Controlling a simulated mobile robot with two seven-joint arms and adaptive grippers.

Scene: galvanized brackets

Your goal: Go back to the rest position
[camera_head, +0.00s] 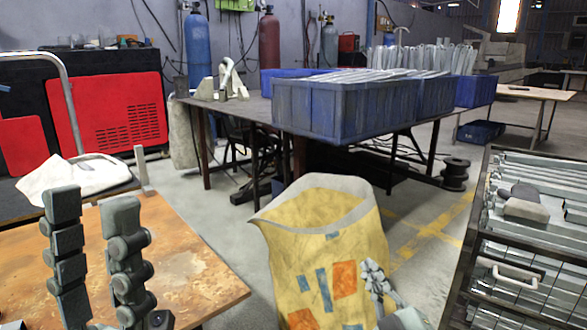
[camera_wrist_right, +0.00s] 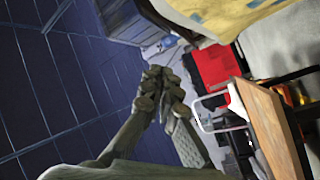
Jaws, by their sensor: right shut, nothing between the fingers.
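My left gripper (camera_head: 92,207) stands upright at the lower left of the head view, in front of the brown table. Its two grey fingers are apart with nothing between them. My right gripper (camera_head: 374,270) shows at the bottom middle of the head view, in front of the lower right of the yellow bag. In the right wrist view, the right gripper's fingers (camera_wrist_right: 158,75) meet at their tips, with nothing held. Most of the right arm is outside the head view.
A yellow bag (camera_head: 325,240) stands open between the brown table (camera_head: 200,275) and a rack of metal parts (camera_head: 470,240). Blue crates (camera_head: 345,110) of metal brackets rest on a dark table behind. Bare floor (camera_head: 235,205) lies left of the bag.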

